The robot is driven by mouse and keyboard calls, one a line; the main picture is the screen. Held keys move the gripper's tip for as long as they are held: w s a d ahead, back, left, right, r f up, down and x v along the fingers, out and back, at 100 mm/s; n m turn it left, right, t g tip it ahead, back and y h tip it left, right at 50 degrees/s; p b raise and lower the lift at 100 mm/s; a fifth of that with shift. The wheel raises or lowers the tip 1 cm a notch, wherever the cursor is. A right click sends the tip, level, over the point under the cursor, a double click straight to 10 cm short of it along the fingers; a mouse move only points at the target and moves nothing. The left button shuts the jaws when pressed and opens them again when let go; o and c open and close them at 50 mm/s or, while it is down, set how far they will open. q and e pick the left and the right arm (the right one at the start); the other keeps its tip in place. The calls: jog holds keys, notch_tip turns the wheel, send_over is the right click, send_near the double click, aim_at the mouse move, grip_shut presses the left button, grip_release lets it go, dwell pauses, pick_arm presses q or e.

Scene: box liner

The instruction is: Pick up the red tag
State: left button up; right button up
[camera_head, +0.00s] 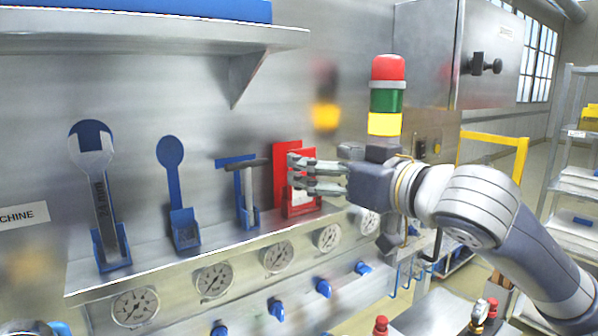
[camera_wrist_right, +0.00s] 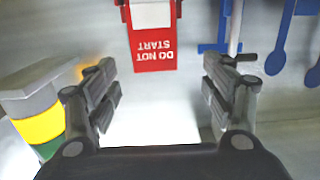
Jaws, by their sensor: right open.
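The red tag (camera_head: 308,163) stands upright in a red holder on the metal shelf, right of the hammer, in the head view. In the right wrist view the red tag (camera_wrist_right: 153,50) appears upside down, with a white panel and the words "DO NOT START". My right gripper (camera_head: 293,172) is in front of the tag and hides part of it. In the wrist view the right gripper (camera_wrist_right: 160,85) is open, with its fingers on either side of the tag's line and nothing between the tips. My left gripper is not in view.
A hammer (camera_head: 248,185) and a wrench (camera_head: 100,190) stand in blue holders on the shelf (camera_head: 180,258); an empty blue holder (camera_head: 183,225) is between them. A signal light (camera_head: 386,98) stands close to my right wrist. Gauges (camera_head: 277,257) line the shelf front.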

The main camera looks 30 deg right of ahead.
jog(key=w+p, duration=0.3)
jog(key=w, duration=0.4)
jog(key=shift+w+a, duration=0.15)
jog(key=shift+w, duration=0.05)
jog(key=shift+s, duration=0.1)
jog(key=shift+c, duration=0.8)
jog(key=c, duration=0.9)
